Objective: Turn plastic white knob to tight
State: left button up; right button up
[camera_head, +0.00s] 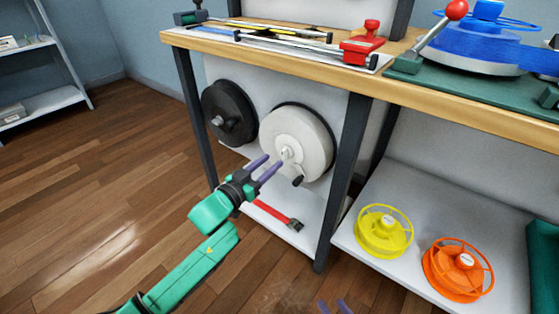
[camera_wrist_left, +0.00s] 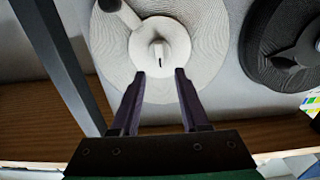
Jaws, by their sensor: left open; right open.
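The white knob (camera_head: 288,153) sits at the hub of a white strap reel (camera_head: 310,128) mounted on the panel under the bench. In the left wrist view the knob (camera_wrist_left: 158,49) is a round white piece with a raised grip and a dark slot. My left gripper (camera_head: 273,164) is open, its purple fingers pointing at the knob. In the left wrist view its fingertips (camera_wrist_left: 162,72) are just short of the knob's grip, one to each side, with nothing between them. My right gripper (camera_head: 335,305) shows only its purple fingertips at the bottom edge, open and apart from everything.
A black reel (camera_head: 229,112) hangs left of the white one. A dark bench leg (camera_head: 344,180) stands to the right. Yellow (camera_head: 384,232) and orange (camera_head: 457,270) reels lie on the lower shelf.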

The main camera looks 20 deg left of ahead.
aim_at(282, 153)
pick_arm(q)
jog(key=b+x, duration=0.1)
jog(key=x, duration=0.4)
grip_shut()
pick_arm(e)
jog(key=shift+w+f, duration=0.1)
jog(key=shift+f, duration=0.7)
